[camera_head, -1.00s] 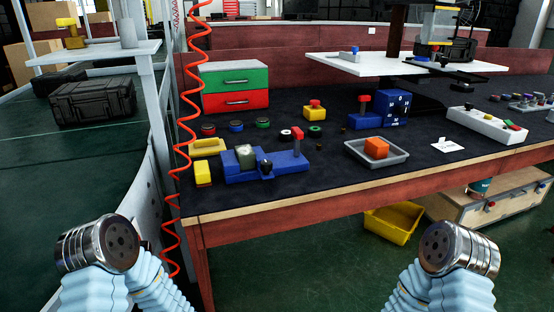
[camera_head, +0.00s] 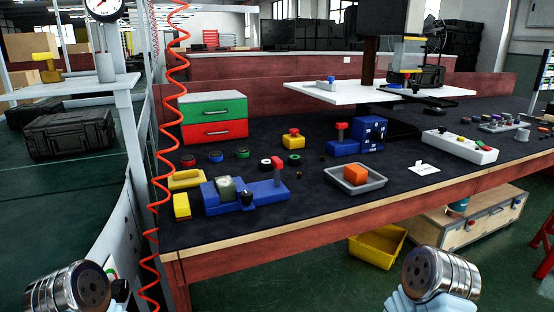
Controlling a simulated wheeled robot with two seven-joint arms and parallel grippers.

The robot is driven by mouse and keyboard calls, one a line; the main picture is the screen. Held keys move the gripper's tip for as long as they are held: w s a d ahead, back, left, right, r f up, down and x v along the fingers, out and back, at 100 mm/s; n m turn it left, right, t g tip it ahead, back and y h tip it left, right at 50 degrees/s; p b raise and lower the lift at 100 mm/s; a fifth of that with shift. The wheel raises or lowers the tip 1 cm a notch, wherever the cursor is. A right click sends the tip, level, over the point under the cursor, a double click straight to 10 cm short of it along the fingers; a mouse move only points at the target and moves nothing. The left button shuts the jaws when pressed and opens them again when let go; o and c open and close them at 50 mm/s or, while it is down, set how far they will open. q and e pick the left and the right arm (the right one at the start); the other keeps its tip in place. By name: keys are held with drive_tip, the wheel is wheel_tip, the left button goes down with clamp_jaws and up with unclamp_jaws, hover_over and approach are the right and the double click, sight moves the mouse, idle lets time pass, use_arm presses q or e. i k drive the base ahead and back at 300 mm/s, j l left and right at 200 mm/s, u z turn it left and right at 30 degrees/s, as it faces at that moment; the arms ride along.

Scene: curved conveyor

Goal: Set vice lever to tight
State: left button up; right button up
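The blue vice (camera_head: 264,189) lies near the front left of the dark-topped workbench. A grey-green block (camera_head: 226,188) sits at its left part, and a small black knob (camera_head: 246,198) is on its front. I cannot tell from this distance whether the jaws touch the block. Two metal-ended parts of my arms show low in the picture, well short of the bench. No gripper fingers show, and nothing of mine touches the vice.
A grey tray with an orange block (camera_head: 355,174) lies right of the vice. Yellow pieces (camera_head: 182,206) are at its left. A green and red drawer box (camera_head: 213,118) and several round buttons are behind it. A coiled red hose (camera_head: 172,130) hangs by the bench's left end.

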sight(278, 164)
drive_tip(key=i+l, duration=0.1)
drive_tip(key=l, duration=0.95)
drive_tip(key=i+l, duration=0.15)
drive_tip(key=l, duration=0.35)
drive_tip(key=i+l, duration=0.1)
drive_tip(key=l, duration=0.45)
drive_tip(key=u, duration=1.65)
